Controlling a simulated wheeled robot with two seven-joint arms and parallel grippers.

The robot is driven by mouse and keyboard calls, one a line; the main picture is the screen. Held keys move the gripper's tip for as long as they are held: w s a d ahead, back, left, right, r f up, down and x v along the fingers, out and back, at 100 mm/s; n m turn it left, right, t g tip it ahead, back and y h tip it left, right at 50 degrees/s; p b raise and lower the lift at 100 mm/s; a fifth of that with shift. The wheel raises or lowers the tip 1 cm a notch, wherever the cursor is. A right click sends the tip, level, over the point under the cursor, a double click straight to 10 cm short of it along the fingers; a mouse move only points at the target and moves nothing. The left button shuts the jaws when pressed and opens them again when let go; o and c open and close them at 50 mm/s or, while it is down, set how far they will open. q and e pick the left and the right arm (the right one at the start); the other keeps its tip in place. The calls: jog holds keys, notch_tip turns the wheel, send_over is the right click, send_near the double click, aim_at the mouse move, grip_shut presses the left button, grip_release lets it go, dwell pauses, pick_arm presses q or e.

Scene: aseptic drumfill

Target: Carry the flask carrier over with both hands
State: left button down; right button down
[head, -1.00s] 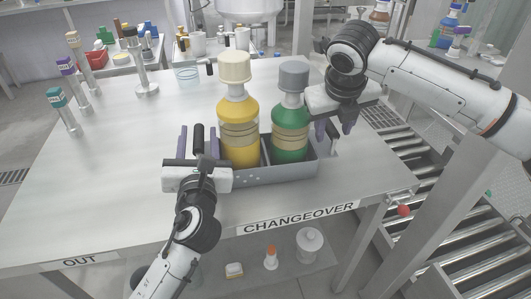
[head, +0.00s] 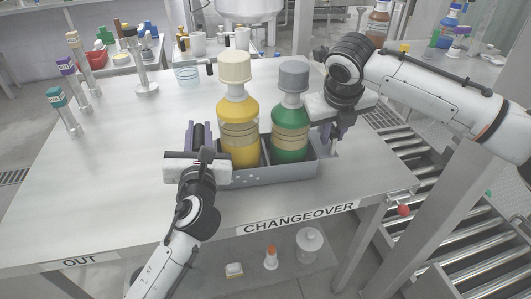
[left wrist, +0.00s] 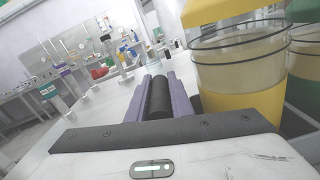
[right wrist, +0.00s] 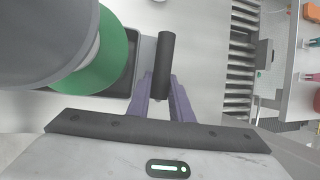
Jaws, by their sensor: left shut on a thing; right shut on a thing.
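The flask carrier (head: 245,178) is a grey tray on the steel table, near its front edge above the CHANGEOVER label. It holds a yellow flask (head: 238,120) with a cream cap and a green flask (head: 290,125) with a grey cap, both upright. My left gripper (head: 197,140) is at the carrier's left end. In the left wrist view its purple fingers (left wrist: 160,95) are shut on a black handle bar. My right gripper (head: 333,132) is at the right end. In the right wrist view its purple fingers (right wrist: 163,95) are shut on the other black handle (right wrist: 166,55).
Several labelled posts (head: 72,62) stand at the table's left, with a clear beaker (head: 187,75) at the back. The table's left and middle are clear up to the OUT label (head: 77,261). A roller conveyor (head: 440,200) runs along the right.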

pick_arm(q)
jog(key=shift+w+r, duration=0.1)
jog(key=shift+r, duration=0.2)
pick_arm(e)
jog(key=shift+w+r, duration=0.2)
jog(key=shift+r, duration=0.05)
